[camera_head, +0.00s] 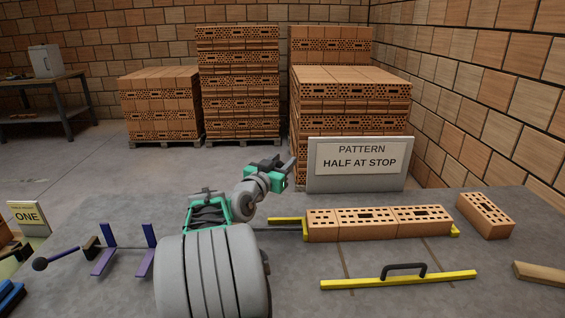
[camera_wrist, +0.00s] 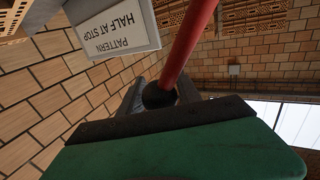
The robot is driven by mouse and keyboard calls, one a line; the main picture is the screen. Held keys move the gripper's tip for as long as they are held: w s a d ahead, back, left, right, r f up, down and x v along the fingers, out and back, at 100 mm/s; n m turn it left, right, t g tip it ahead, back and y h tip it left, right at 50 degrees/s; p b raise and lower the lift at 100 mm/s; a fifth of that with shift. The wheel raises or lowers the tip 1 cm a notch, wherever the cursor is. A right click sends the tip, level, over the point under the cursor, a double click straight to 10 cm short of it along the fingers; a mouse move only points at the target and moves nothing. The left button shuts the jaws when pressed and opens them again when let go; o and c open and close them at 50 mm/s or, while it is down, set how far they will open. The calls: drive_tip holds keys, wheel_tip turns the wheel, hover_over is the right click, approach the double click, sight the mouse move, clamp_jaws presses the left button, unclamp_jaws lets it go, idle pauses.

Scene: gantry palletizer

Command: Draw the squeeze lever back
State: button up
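In the wrist view, a red lever bar (camera_wrist: 190,45) ends in a black ball knob (camera_wrist: 158,95). The knob sits between the two fingers of my gripper (camera_wrist: 159,92), with a finger on each side. I cannot tell whether the fingers press on it. In the head view my gripper (camera_head: 288,168) is raised left of the sign, and the red lever cannot be made out there. A row of perforated bricks (camera_head: 378,224) lies on the grey table between yellow end pieces (camera_head: 287,220). A thin rod runs left from the row behind my arm.
A sign reading "HALF AT STOP" (camera_head: 355,183) stands behind the row. A yellow bar with a black handle (camera_head: 400,281) lies in front, a loose brick (camera_head: 485,215) at right. Purple brackets (camera_head: 104,262) and a black-knobbed rod (camera_head: 40,264) are at left. Brick stacks (camera_head: 238,90) stand behind.

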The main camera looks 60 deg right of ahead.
clamp_jaws()
idle(1.0)
